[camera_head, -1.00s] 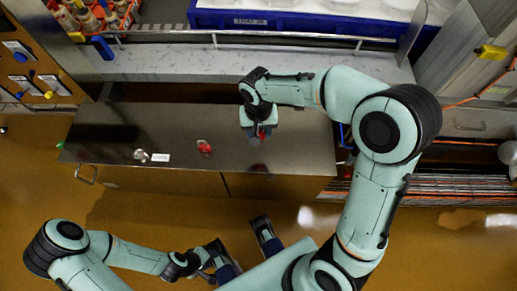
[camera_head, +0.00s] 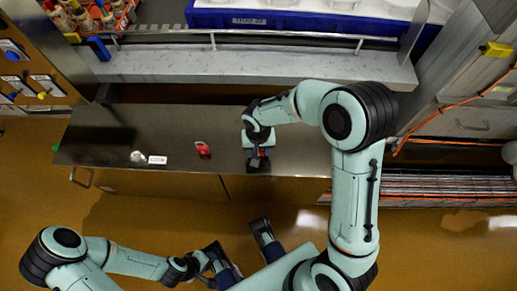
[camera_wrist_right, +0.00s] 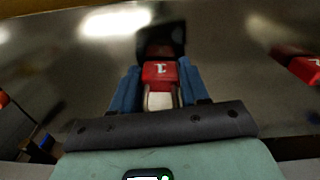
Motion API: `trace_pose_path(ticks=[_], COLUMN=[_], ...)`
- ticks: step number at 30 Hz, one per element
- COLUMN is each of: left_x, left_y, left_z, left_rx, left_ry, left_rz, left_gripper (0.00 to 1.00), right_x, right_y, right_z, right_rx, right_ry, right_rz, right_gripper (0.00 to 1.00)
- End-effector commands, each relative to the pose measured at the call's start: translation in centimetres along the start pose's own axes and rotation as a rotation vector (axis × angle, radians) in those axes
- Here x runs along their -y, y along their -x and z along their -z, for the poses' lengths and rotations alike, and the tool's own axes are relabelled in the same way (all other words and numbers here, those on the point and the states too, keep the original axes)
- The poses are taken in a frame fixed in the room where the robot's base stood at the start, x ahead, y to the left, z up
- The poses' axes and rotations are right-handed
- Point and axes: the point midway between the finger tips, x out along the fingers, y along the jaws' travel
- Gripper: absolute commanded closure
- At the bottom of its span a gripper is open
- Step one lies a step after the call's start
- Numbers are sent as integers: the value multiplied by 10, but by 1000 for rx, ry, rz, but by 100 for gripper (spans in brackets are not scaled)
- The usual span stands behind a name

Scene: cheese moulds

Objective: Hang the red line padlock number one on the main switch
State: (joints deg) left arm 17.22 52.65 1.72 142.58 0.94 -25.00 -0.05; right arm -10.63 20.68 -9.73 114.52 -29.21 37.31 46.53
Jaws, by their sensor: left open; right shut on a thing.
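My right gripper (camera_head: 257,162) is shut on a red padlock (camera_wrist_right: 160,72) marked 1. The padlock's pale lower part sits between the blue fingers in the right wrist view. The gripper is over the dark bench top, near its front edge; its height is hard to tell. My left gripper (camera_head: 244,252) is open and empty, in front of the bench. A wooden panel (camera_head: 50,62) with blue, black and yellow knobs stands at the upper left. I cannot tell which knob is the main switch.
Another red padlock (camera_head: 202,150) lies on the dark bench (camera_head: 170,125), left of my right gripper. A small silvery thing (camera_head: 138,156) and a white label (camera_head: 157,160) lie further left. A metal rail (camera_head: 240,34) runs behind, above a grey ledge (camera_head: 240,65).

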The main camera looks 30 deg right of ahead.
Motion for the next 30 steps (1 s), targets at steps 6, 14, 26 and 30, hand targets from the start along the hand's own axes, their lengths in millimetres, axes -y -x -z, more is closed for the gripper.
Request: trace_pose_path(ticks=[6,14,26,30], left_x=[1,1,-1,-2], left_y=[-3,-3,6,12], left_z=[4,4,-3,-6], left_rx=[-11,-10,7,17], left_ry=[1,1,0,1], left_rz=[0,0,1,4], left_gripper=[57,57,57,57], right_x=[0,0,4,8], right_y=[-5,-4,35,68], right_z=[0,0,5,11], right_rx=[0,0,-5,-6], right_ry=[0,1,0,0], right_rz=[0,0,4,4], right_gripper=[52,30,30,30])
